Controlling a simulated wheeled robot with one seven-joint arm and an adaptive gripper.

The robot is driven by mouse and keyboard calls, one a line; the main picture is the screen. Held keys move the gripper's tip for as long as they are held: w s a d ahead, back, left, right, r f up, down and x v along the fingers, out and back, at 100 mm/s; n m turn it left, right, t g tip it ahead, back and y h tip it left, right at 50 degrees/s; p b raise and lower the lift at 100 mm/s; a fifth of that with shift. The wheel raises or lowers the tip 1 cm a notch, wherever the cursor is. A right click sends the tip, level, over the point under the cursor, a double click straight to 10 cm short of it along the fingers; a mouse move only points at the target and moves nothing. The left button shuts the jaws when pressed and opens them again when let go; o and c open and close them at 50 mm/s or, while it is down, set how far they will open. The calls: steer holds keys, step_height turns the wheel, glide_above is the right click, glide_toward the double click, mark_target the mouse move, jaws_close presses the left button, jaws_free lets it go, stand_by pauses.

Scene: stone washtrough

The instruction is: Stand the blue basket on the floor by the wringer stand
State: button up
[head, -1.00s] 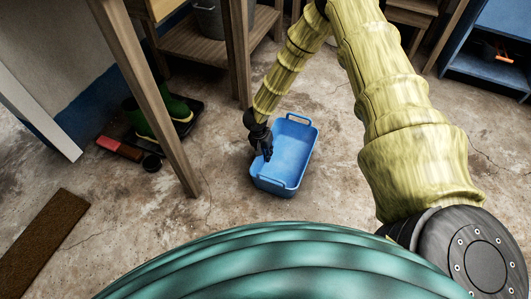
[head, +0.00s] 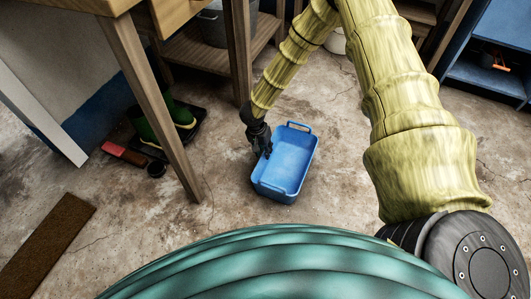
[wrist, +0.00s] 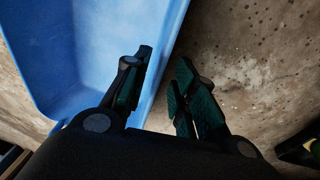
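The blue basket (head: 287,163) stands upright and empty on the stone floor in the middle of the head view. My gripper (head: 264,146) is at its left long rim. In the wrist view my gripper (wrist: 165,63) has its two fingers apart, with a gap between them. The left finger is over the inside of the blue basket (wrist: 85,55) and the right finger is over the floor, with the basket's wall edge running between. Neither finger visibly presses on the wall. I cannot tell for certain which piece of furniture is the wringer stand.
A wooden bench (head: 166,130) with legs and a lower shelf stands left of and behind the basket. Green boots (head: 160,125) are on a dark tray beneath it. A brown mat (head: 45,245) lies at left and a blue shelf unit (head: 485,65) at right. Floor right of the basket is clear.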

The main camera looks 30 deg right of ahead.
steer(key=r, duration=0.1)
steer(key=r+p, duration=0.1)
steer(key=r, duration=0.2)
steer(key=shift+a+r, duration=0.2)
steer(key=shift+a, duration=0.15)
stand_by(1.1)
